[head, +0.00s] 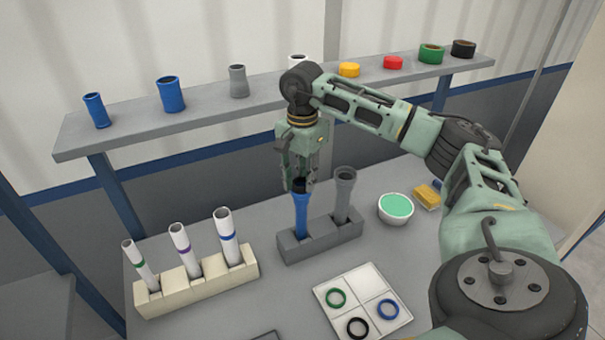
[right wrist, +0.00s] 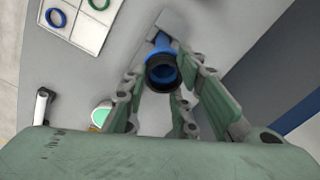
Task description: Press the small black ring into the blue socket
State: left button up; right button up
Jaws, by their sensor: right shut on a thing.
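The blue socket (head: 302,215) is the flared top of a blue pipe standing in a grey two-hole block (head: 320,240). My right gripper (head: 299,184) points down over the socket, its fingers on both sides of a small black ring (right wrist: 161,72). The gripper is shut on this ring. In the right wrist view the ring lies around the socket's mouth, with blue (right wrist: 165,76) showing through it. I cannot tell how deep it sits. Another black ring (head: 357,317) lies in a white tray. My left gripper is not in view.
The tray (head: 343,283) also holds a green and a blue ring. A grey pipe (head: 343,200) stands beside the blue one. White pipes in a cream rack (head: 205,288) stand left; a bowl (head: 396,221) and yellow sponge (head: 427,196) lie right. A shelf (head: 200,112) runs behind.

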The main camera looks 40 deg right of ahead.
jog(key=o, duration=0.9)
jog(key=shift+c, duration=0.2)
jog(key=o, duration=0.4)
notch_tip(320, 180, up, 7)
jog(key=p, duration=0.5)
dwell(0.3)
